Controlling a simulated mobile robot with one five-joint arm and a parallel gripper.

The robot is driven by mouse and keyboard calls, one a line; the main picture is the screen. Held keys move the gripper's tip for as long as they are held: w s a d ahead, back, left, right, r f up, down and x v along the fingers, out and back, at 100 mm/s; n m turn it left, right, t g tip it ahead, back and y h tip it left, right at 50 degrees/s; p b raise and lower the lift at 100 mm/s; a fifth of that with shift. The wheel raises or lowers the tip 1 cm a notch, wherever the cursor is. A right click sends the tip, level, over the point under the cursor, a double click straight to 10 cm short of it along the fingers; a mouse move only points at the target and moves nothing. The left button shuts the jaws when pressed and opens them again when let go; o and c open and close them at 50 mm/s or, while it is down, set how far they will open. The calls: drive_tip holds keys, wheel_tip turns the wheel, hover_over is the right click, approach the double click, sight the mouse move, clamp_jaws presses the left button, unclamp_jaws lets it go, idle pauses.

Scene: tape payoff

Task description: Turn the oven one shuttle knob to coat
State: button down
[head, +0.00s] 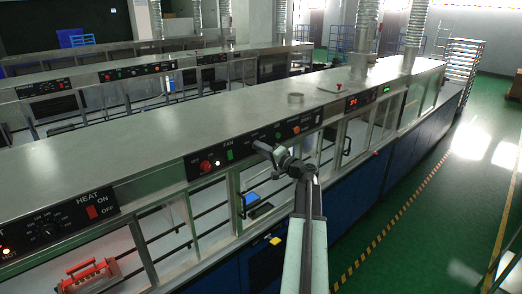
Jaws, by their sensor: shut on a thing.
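A black control panel (240,148) runs along the upper front edge of the near oven (140,135). It carries a FAN label, a red button (206,166), a green switch (229,155) and an orange light (296,130). My gripper (261,147) reaches up from the lower right and is at the middle of this panel, shut. The shuttle knob at its fingertips is hidden by the gripper, so its pointer and the coat mark cannot be read.
A HEAT panel (75,216) with a red switch is at the left. A red object (88,275) lies behind the glass below it. Red and green displays (358,101) are farther right. Green floor (420,215) with a striped line is clear at the right.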

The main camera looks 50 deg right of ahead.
idle(0.3)
drive_tip(key=c, duration=1.1)
unclamp_jaws()
drive_tip(key=s, duration=0.7)
drive_tip(key=shift+s+a+f, duration=0.2)
drive_tip(key=shift+s, duration=0.2)
